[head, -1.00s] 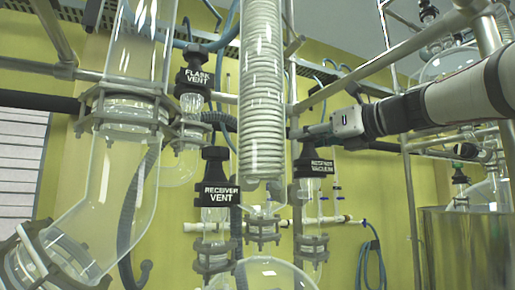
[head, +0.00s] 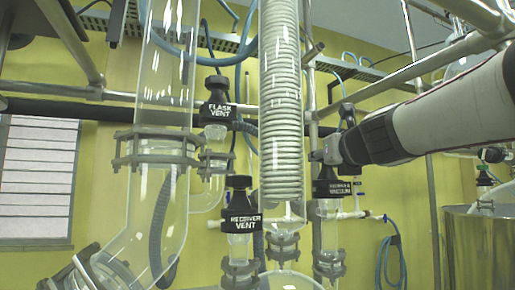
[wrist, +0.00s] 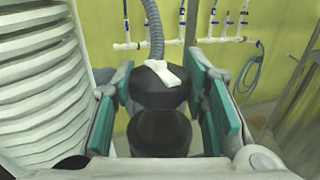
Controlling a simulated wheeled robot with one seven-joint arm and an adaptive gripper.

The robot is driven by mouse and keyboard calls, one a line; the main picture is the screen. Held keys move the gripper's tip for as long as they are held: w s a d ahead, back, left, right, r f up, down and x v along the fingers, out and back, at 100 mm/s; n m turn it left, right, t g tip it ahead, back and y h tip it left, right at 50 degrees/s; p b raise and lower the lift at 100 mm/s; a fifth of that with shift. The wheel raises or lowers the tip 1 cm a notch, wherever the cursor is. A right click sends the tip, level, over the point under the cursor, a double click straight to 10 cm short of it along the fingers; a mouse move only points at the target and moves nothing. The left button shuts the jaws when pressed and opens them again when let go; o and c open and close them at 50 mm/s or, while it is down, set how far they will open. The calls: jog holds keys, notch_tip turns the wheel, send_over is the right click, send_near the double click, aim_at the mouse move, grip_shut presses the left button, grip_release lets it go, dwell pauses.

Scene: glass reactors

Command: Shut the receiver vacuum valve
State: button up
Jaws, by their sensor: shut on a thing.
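The receiver vacuum valve (head: 333,188) is a black cap with a white label on a glass neck, right of the coiled glass condenser (head: 281,110) in the head view. My gripper (head: 322,158) reaches it from the right, at the cap's top. In the wrist view my gripper (wrist: 160,82) has its teal-padded fingers on either side of the valve's black knob (wrist: 158,92), shut on it. The white label shows on the far side of the knob. The exact finger contact is partly hidden.
The receiver vent valve (head: 241,215) and flask vent valve (head: 218,112) stand to the left. Glass condenser coils (wrist: 40,80) are close on the left in the wrist view. A metal rail (head: 425,62) runs above my arm. A steel vessel (head: 480,245) stands at right.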

jog(key=shift+a+m+h+p, duration=0.15)
jog(key=shift+m+h+p, duration=0.95)
jog(key=shift+h+p, duration=0.55)
jog(key=shift+m+h, duration=0.3)
jog(key=shift+h, duration=0.25)
jog(key=shift+m+g+h+p, duration=0.4)
jog(key=shift+m+h+p, duration=0.25)
jog(key=shift+h, duration=0.25)
jog(key=shift+m+g+h, duration=0.3)
jog(key=shift+m+h, duration=0.05)
jog(key=shift+h, duration=0.25)
jog(key=o, duration=1.2)
